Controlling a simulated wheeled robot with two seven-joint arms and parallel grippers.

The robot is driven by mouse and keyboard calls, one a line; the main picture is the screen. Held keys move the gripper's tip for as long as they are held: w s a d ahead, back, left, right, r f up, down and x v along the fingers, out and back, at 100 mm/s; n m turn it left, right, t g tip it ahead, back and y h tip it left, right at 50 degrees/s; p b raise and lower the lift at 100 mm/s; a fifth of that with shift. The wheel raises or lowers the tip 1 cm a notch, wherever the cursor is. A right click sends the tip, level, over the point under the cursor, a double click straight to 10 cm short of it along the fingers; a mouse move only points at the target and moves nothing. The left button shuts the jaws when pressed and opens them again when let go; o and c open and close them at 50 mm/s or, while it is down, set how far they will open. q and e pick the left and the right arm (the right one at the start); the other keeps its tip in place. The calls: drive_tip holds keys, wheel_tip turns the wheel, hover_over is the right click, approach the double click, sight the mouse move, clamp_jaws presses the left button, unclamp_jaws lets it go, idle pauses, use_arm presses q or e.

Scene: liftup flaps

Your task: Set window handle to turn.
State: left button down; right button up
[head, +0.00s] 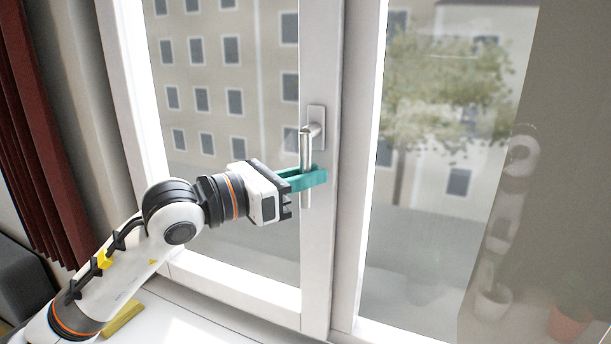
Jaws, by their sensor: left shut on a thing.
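The window handle (306,150) is a silver lever on a rectangular plate, mounted on the white middle frame of the window. Its lever points straight down. My left gripper (312,178), with teal fingers, comes in from the left and is shut around the lower part of the lever. The fingers hide a short stretch of the lever, and its lower tip shows below them. My right gripper is not in view.
The left window pane (225,90) and its white frame (321,240) look closed. A white sill (190,320) runs below. A dark red curtain (40,130) hangs at the far left. Faint plant pots (570,322) show at the lower right.

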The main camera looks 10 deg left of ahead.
use_arm(q)
drive_tip(key=shift+a, duration=0.1)
drive_tip(key=shift+w+a+r+m+g+y+p, duration=0.25)
drive_tip(key=shift+a+r+m+y, duration=0.8)
drive_tip(key=shift+m+y, duration=0.75)
drive_tip(key=shift+w+a+r+m+g+y+p, duration=0.15)
drive_tip(key=shift+a+r+m+g+y, duration=0.2)
drive_tip(key=shift+a+r+m+y, duration=1.05)
drive_tip(key=shift+w+a+r+m+g+y+p, duration=0.2)
drive_tip(key=shift+a+r+m+y, duration=0.45)
drive_tip(key=shift+m+y, duration=1.5)
drive_tip(key=shift+m, duration=0.25)
drive_tip(key=c, duration=1.4)
unclamp_jaws()
drive_tip(key=shift+d, duration=0.1)
drive_tip(key=shift+r, duration=0.1)
